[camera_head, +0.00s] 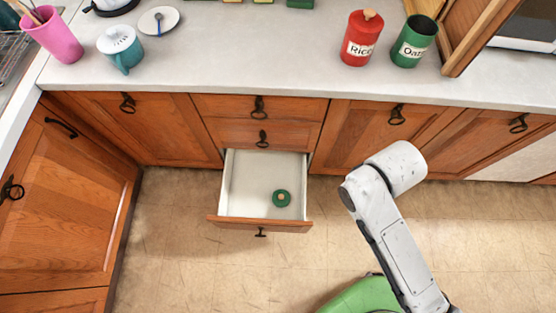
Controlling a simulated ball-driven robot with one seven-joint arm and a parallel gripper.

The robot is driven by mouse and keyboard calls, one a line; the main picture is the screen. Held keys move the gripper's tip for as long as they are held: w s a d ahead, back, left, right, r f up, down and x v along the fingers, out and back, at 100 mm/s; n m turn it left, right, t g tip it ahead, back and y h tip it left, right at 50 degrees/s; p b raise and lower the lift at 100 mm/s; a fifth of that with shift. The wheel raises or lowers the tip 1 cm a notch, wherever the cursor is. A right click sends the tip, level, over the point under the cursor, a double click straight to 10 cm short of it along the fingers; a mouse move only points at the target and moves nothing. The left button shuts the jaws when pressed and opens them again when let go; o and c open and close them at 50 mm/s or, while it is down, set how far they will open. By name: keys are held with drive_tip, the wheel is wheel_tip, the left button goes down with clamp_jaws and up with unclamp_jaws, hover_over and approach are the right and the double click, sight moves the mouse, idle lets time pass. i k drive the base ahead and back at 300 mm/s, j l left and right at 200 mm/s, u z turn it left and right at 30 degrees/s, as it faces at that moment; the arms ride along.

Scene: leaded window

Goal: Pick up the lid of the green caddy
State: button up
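The green caddy (411,49), with a white label partly reading "Oat", stands open-topped on the counter near the wooden cabinet at the right. A round green lid (282,198) with a small tan knob lies in the open drawer (238,187), near its front right corner. Its colours match the caddy. My gripper is not in view; only white links of my arm show, to the right of the drawer.
A red "Rice" caddy (361,42) with its lid on stands left of the green one. A teal pot (121,56), a saucer (159,21) and a pink cup (53,38) are at the left. The pulled-out drawer juts over the floor (190,270). The middle of the counter (250,55) is clear.

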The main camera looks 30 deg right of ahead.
sight(280, 197)
drive_tip(key=i+l+u, duration=0.15)
drive_tip(key=l+u, duration=0.25)
drive_tip(key=l, duration=0.4)
drive_tip(key=l+u, duration=0.4)
drive_tip(key=l, duration=0.35)
drive_tip(key=l+u, duration=0.45)
drive_tip(key=l, duration=0.4)
